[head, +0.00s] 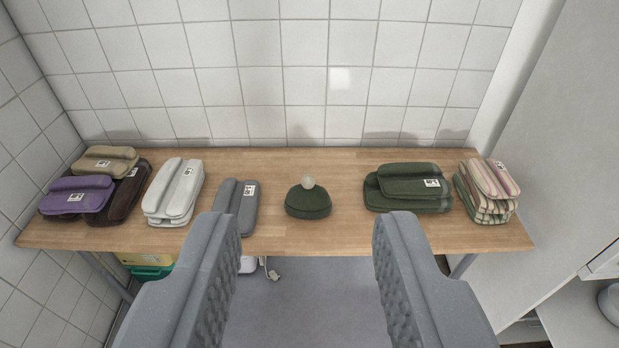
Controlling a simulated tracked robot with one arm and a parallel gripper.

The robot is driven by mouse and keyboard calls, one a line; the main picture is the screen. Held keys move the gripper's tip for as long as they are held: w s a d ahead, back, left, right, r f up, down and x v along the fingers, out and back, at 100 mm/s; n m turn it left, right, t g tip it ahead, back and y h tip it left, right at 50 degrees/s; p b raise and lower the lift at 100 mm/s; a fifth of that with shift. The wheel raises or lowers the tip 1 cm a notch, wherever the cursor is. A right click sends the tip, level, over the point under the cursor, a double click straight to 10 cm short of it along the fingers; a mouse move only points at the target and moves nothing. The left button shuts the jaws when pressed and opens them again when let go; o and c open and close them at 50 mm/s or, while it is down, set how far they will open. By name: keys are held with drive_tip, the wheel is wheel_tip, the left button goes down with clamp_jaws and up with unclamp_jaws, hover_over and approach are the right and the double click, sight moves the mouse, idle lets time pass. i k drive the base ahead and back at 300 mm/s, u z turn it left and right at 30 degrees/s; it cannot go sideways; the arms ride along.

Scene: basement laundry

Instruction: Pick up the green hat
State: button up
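The green hat (308,201) is a small dark green knit cap with a pale pompom on top. It sits upright on the wooden table (285,160), near the middle. My gripper (306,228) is open and empty, with its two grey fingers wide apart in the foreground. The hat shows in the gap between the fingertips, farther off on the table, and nothing touches it. The hat is fully in view.
A folded grey cloth (235,205) lies left of the hat, and folded green cloths (408,187) lie to its right. Farther out are white (174,190), purple (76,195) and striped (487,190) piles. A tiled wall (300,75) stands behind the table. A grey cabinet (560,130) is at right.

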sight(307, 200)
drive_tip(key=u, duration=0.05)
drive_tip(key=i, duration=1.2)
drive_tip(key=z, duration=1.1)
